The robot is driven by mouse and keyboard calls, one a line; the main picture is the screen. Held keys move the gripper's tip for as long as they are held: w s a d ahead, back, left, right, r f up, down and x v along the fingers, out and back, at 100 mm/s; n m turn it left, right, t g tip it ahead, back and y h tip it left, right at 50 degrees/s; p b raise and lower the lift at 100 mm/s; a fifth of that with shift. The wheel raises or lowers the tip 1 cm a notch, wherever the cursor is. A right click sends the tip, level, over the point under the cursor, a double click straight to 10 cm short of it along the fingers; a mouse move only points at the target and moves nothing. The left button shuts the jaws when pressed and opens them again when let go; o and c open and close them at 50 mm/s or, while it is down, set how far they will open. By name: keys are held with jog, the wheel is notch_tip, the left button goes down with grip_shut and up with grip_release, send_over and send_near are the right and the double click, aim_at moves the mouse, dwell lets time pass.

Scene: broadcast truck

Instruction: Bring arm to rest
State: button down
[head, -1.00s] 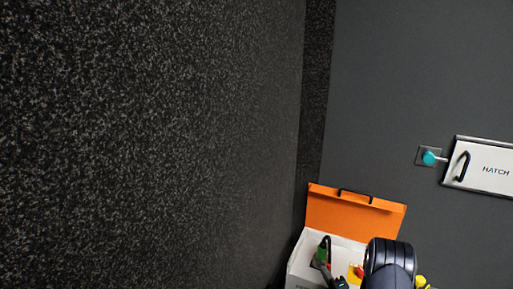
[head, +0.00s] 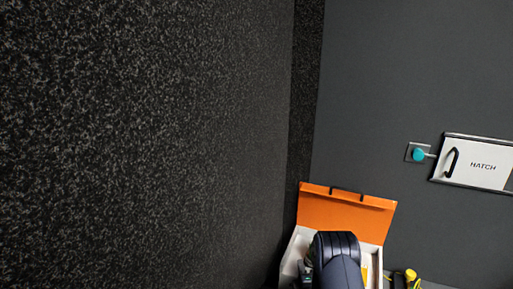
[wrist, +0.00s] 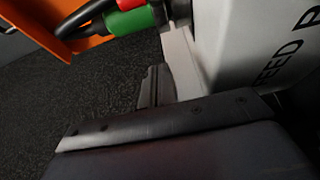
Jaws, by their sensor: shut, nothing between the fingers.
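My arm (head: 338,262) rises from the bottom edge of the head view, in front of an open white box with an orange lid; the gripper itself does not show there. In the wrist view my gripper (wrist: 156,87) shows its dark fingers beyond a dark bolted plate. The fingers are together with nothing between them. They are beside a white box wall with black lettering (wrist: 255,45). A black curved cable or handle with a green band (wrist: 135,20) and a red band lies just above them; whether it touches the fingers is unclear.
The box's orange lid (head: 345,212) stands open against the back. A yellow item (head: 410,275) is right of the box. A grey wall carries a teal knob (head: 418,154) and a white HATCH panel (head: 478,165). Dark speckled surface (head: 140,140) fills the left.

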jog(key=shift+w+a+r+p, duration=0.2)
jog(key=shift+w+a+p, duration=0.55)
jog(key=shift+w, duration=0.05)
jog(key=shift+s+f+p, duration=0.15)
jog(key=shift+s+p, duration=0.15)
jog(key=shift+s, duration=0.55)
jog(key=shift+s+f, duration=0.1)
jog(key=shift+s, duration=0.45)
jog(key=shift+d, duration=0.1)
